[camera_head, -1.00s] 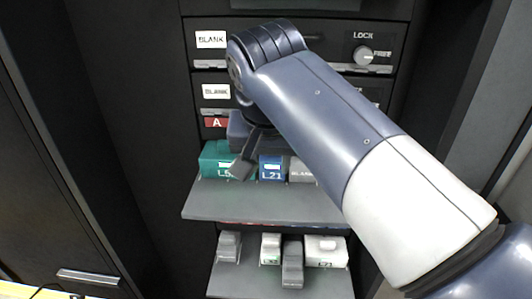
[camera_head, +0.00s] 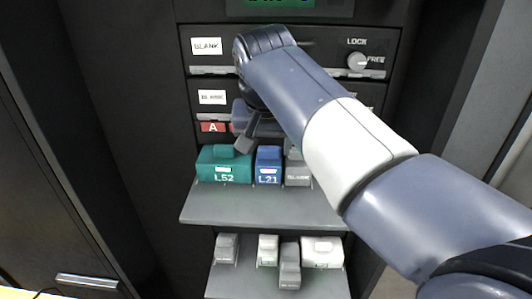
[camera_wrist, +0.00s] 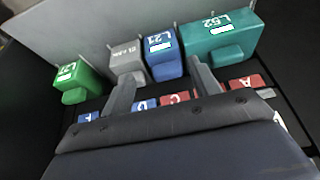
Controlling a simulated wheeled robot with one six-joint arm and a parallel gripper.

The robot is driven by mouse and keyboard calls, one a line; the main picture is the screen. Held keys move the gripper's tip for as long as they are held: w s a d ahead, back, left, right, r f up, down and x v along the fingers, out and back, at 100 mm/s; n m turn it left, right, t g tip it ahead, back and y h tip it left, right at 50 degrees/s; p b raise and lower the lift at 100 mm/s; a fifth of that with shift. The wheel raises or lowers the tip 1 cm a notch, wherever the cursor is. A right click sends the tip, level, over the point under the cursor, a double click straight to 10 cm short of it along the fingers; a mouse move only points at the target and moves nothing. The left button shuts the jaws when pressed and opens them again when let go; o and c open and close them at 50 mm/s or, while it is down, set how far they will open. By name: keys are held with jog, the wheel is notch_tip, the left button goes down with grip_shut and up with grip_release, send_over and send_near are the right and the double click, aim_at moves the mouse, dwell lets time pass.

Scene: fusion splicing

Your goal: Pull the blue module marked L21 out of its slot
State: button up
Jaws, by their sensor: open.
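The blue module marked L21 (camera_head: 268,172) sits in its slot on the upper shelf, between the teal L52 module and a grey blank one. It also shows in the wrist view (camera_wrist: 163,62), upside down. My gripper (camera_wrist: 160,80) is open and empty. In the wrist view its two fingers stand apart, with the blue module showing beyond the gap between them. In the head view my gripper (camera_head: 245,138) is just above the modules, up and left of L21. My arm hides part of the row's right end.
The teal L52 module (camera_head: 223,168) and the grey blank module (camera_head: 297,173) flank L21 closely. A green module (camera_wrist: 72,80) stands farther along the row. The shelf (camera_head: 255,208) juts out below. A lower shelf (camera_head: 250,285) holds several pale modules.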

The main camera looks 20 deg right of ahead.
jog(key=p, duration=0.1)
send_over(269, 149)
jog(key=s, duration=0.2)
jog(key=shift+a, duration=0.3)
jog(key=x, duration=0.3)
jog(key=shift+f, duration=0.35)
jog(key=shift+w+f, duration=0.25)
jog(key=shift+f, duration=0.3)
jog(key=c, duration=0.9)
jog(key=shift+s, duration=0.15)
